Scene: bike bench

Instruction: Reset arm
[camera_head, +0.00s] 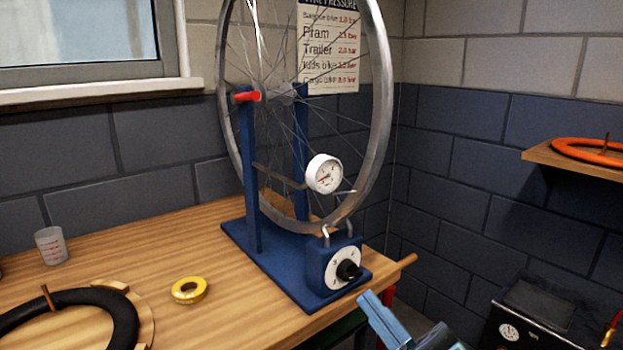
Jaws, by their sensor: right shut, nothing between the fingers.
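My right gripper (392,328) shows at the bottom edge, right of the middle, in front of the bench's right end. It is shut and holds nothing. Its fingers are light blue and point up and to the left, and the rest of the arm is cut off by the frame. It is apart from the blue truing stand (285,255) on the bench. My left gripper is not in the picture.
A spoked wheel (380,95) stands upright in the stand, with a white gauge (324,174) beside its rim. On the wooden bench (150,255) are yellow tape (189,290), a cup (51,246) and a black tyre (125,320). A shelf (545,156) and black machine (530,310) are right.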

